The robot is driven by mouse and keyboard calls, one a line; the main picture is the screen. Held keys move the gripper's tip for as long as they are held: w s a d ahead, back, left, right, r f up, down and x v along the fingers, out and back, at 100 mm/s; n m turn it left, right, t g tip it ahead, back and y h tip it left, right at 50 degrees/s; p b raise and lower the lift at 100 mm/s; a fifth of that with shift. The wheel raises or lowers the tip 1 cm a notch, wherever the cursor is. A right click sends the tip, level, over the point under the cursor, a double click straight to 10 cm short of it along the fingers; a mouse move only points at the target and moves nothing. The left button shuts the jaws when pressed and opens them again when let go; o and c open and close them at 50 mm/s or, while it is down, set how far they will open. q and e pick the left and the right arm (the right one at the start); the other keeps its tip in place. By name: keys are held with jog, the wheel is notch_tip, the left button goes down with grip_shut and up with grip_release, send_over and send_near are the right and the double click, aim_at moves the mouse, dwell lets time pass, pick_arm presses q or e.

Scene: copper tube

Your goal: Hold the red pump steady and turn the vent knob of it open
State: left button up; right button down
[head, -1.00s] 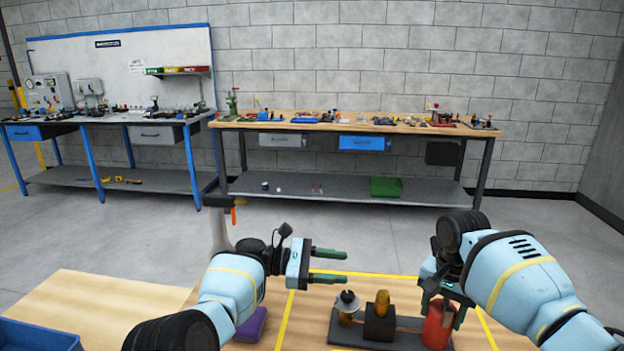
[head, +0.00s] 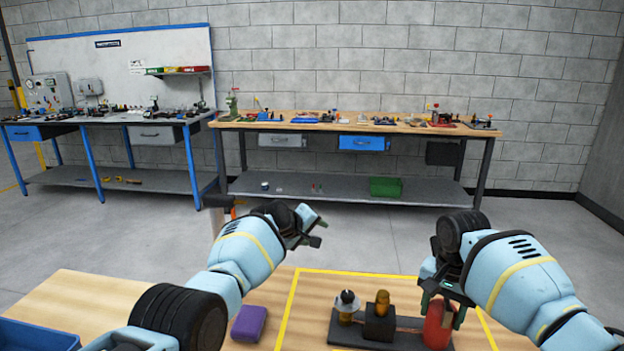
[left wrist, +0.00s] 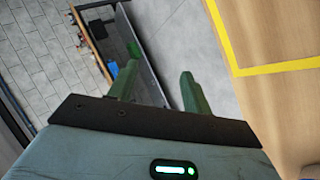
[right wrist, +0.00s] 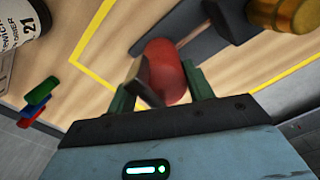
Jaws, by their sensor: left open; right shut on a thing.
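The red pump (head: 437,326) stands upright at the right end of a dark base plate (head: 336,328); it also shows in the right wrist view (right wrist: 167,68). My right gripper (head: 442,298) comes down from above and is shut on the red pump, a finger on either side. A dark flat piece (right wrist: 138,78) shows by the pump between the fingers. A brass cylinder (head: 382,303) on a dark block and a black-knobbed brass fitting (head: 347,304) stand left of the pump. Which part is the vent knob, I cannot tell. My left gripper (head: 317,228) is open and empty, raised behind and left of the plate.
A yellow line (head: 289,308) frames the area around the plate on the wooden table (head: 90,300). A purple block (head: 249,323) lies left of that line. A blue bin (head: 40,336) sits at the left front. Wood between the block and plate is clear.

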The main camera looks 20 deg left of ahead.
pick_arm(q)
jog(key=w+a+r+m+t+y, duration=0.1)
jog(key=w+r+m+t+y, duration=0.1)
jog(key=r, duration=0.4)
jog(key=w+a+r+m+t+y, duration=0.1)
jog(key=w+r+m+t, duration=0.2)
jog(key=r+m, duration=0.4)
jog(key=shift+r+t+y, duration=0.3)
jog(key=shift+t+y, duration=0.1)
jog(key=shift+t, duration=0.1)
jog(key=shift+w+a, duration=0.1)
jog(key=shift+a, duration=0.05)
